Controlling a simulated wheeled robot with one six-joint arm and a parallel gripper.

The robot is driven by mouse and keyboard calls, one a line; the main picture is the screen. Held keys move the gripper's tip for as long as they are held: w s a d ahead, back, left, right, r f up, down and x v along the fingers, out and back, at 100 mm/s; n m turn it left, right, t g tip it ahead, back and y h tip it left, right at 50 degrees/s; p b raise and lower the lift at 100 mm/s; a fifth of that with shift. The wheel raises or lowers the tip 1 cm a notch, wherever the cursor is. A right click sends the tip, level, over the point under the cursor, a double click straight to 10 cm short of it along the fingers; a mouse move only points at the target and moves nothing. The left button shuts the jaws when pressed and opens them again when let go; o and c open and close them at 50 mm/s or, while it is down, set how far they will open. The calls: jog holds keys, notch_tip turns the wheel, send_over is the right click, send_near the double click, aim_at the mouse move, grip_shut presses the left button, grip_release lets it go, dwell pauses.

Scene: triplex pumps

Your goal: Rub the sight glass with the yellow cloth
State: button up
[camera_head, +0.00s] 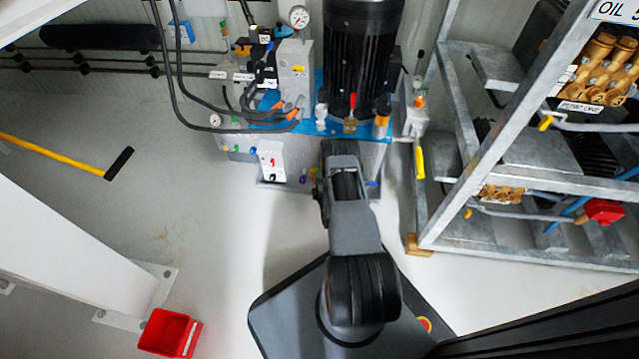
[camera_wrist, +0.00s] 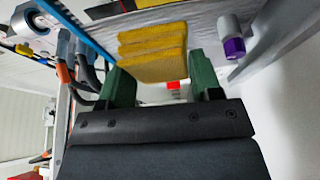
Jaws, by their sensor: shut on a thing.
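My gripper (camera_wrist: 162,82) shows in the wrist view with its two green fingers on either side of the yellow cloth (camera_wrist: 153,50). It is shut on the cloth, which looks folded in layers and sticks out past the fingertips. A grey metal surface lies just beyond the cloth; I cannot tell whether they touch. In the head view my arm reaches to the front of the grey tank (camera_head: 232,147) under the black motor, and the arm hides the gripper and cloth. I cannot make out the sight glass for certain in either view.
A grey and purple fitting (camera_wrist: 232,38) stands right of the cloth in the wrist view. Black hoses (camera_wrist: 88,75) hang at left. A metal rack (camera_head: 470,160) stands right of the tank. A red bin (camera_head: 165,333) is at lower left.

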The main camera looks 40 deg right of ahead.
jog(key=shift+w+d+b, duration=0.85)
jog(key=shift+w+d, duration=0.85)
jog(key=shift+w, duration=0.1)
jog(key=shift+w+d, duration=0.75)
jog(key=s+d+r, duration=0.1)
jog(key=s+d+r+p, duration=0.1)
jog(key=s+r, duration=0.1)
jog(key=shift+d+r, duration=0.25)
jog(key=shift+d, duration=0.1)
dwell(2.1)
